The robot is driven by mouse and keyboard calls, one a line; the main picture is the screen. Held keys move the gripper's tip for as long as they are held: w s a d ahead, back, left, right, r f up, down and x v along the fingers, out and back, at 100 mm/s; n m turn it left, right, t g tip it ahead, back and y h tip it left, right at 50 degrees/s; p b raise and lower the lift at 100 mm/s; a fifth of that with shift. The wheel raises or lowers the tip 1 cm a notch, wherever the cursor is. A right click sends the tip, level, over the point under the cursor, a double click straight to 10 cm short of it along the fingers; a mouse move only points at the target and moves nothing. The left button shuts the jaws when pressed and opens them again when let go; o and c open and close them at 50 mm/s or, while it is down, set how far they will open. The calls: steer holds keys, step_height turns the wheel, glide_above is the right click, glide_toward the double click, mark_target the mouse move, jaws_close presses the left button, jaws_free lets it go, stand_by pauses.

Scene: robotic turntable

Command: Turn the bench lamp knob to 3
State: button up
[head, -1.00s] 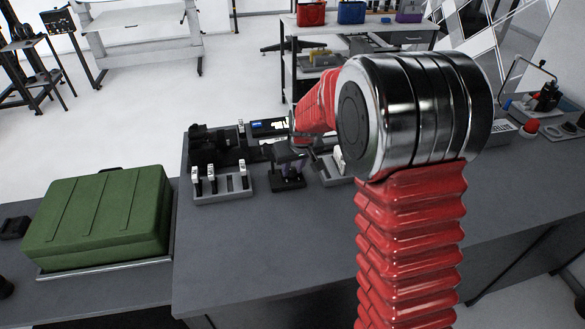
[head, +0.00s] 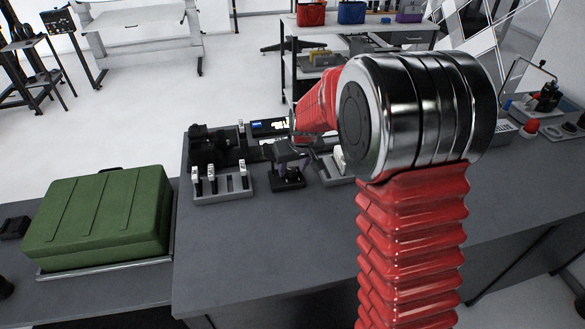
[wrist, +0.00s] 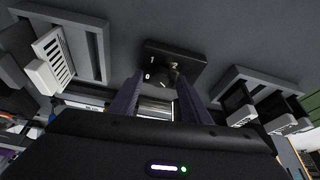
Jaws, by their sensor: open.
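The lamp knob (wrist: 165,76) is a small dark dial on a black square base (wrist: 190,58) lying on the bench. The marks 0, 1 and 2 show around it; I cannot make out a 3, and the knob's pointer is too dark to read. In the head view the base (head: 287,181) sits just below my gripper (head: 291,154). In the wrist view my gripper (wrist: 159,82) is open, its two dark fingers on either side of the knob's lower part. I cannot tell whether they touch it.
A grey holder with white-tipped switches (head: 222,185) stands left of the base, and another grey holder (head: 331,172) stands right. Black devices (head: 207,147) lie behind. A green case (head: 100,215) sits at far left. The bench front is clear.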

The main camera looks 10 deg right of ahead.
steer(key=v, duration=1.3)
steer(key=shift+r, duration=0.2)
steer(key=shift+s, duration=0.1)
steer(key=shift+w+d+n+g+y, duration=0.25)
steer(key=shift+d+n+y, duration=0.3)
steer(key=shift+n, duration=0.65)
steer(key=shift+w+d+n+g+y, duration=0.15)
steer(key=shift+w+d+n+y, duration=0.25)
steer(key=shift+d+n, duration=0.55)
steer(key=shift+w+d+n+g+y, duration=0.25)
steer(key=shift+d+n+y, duration=0.15)
steer(key=shift+n, duration=1.05)
steer(key=shift+a+f, duration=0.1)
steer(key=shift+f, duration=0.05)
steer(key=x, duration=1.3)
steer(key=shift+w+f, duration=0.1)
steer(key=shift+f, duration=0.15)
steer(key=shift+c, duration=0.3)
